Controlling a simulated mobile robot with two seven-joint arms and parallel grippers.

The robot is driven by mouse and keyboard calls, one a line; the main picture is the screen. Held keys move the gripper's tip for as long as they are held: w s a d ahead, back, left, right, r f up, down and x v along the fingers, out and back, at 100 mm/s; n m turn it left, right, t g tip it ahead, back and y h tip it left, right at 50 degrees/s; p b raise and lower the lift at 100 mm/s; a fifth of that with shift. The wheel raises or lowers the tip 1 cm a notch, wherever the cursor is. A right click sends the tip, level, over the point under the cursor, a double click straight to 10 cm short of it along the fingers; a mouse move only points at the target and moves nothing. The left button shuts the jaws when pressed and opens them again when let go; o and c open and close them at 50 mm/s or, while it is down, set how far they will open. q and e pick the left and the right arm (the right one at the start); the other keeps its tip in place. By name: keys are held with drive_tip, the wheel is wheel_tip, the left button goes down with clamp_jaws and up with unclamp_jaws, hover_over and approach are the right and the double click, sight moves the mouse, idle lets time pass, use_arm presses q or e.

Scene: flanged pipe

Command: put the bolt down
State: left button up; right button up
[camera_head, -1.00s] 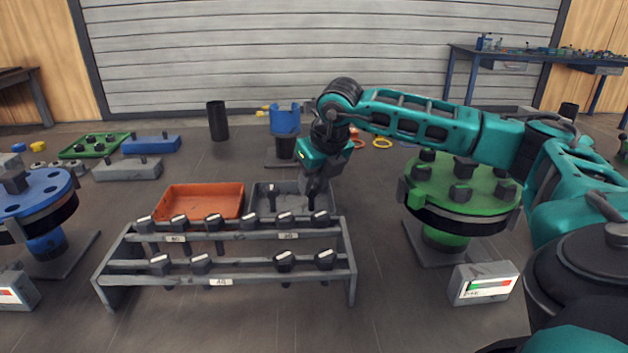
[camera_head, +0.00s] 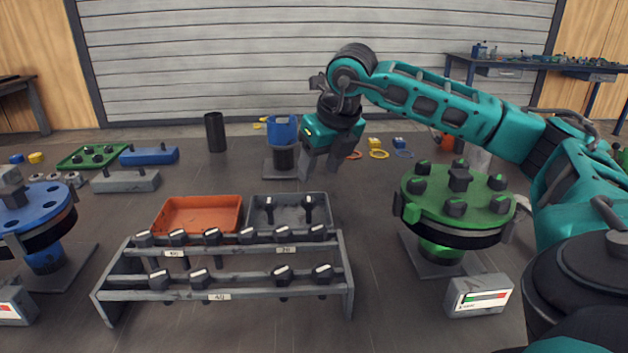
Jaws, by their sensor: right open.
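Two dark bolts stand in the grey tray (camera_head: 322,222), one bolt (camera_head: 269,208) at the left and one bolt (camera_head: 308,206) at the right. My right gripper (camera_head: 319,168) is above and behind the right side of the tray, with its fingers apart and nothing between them. It is clear of both bolts. My left gripper is not in view.
An orange tray (camera_head: 202,203) lies left of the grey one. A grey rack (camera_head: 225,281) with several bolts stands in front of both. The green flange (camera_head: 457,203) stands right, the blue flange (camera_head: 38,207) left. A blue-topped pipe stand (camera_head: 283,131) is behind the gripper.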

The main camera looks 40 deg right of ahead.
drive_tip(key=shift+v, duration=1.95)
